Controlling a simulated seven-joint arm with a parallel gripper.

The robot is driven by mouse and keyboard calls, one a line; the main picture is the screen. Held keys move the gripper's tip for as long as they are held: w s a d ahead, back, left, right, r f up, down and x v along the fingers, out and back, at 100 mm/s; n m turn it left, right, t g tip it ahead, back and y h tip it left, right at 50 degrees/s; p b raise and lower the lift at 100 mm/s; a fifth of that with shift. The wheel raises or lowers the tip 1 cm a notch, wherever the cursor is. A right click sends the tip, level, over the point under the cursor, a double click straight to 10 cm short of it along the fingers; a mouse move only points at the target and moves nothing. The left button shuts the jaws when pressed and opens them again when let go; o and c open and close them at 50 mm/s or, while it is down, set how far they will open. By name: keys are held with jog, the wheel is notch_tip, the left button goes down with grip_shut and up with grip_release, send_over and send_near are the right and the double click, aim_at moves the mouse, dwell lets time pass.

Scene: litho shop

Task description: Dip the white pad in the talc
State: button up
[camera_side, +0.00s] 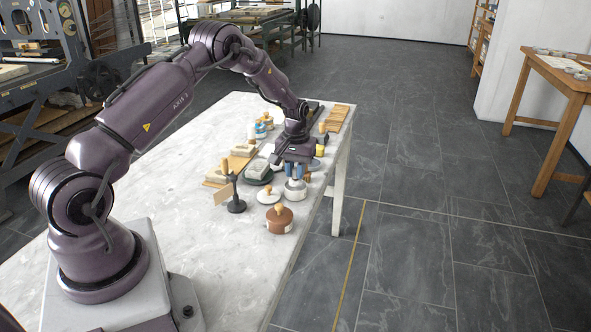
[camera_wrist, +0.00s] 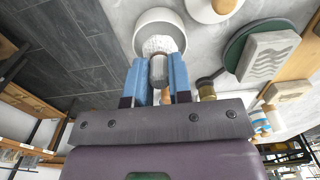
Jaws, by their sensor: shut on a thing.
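My gripper (camera_side: 296,171) points down over a small white bowl (camera_side: 295,191) near the table's right edge. I cannot tell whether this is the talc or the pad's face, nor whether the pad touches the talc. The fingers hide much of the held piece.
A pale block with wavy grooves (camera_wrist: 268,54) lies on a dark green round base (camera_wrist: 234,55). A black stand (camera_side: 236,205) is to the left. The table's near-left area is clear.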

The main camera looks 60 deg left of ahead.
aim_at(295, 168)
jog(key=shift+f, duration=0.6)
dwell(1.4)
jog(key=shift+r, duration=0.1)
jog(key=shift+r, duration=3.45)
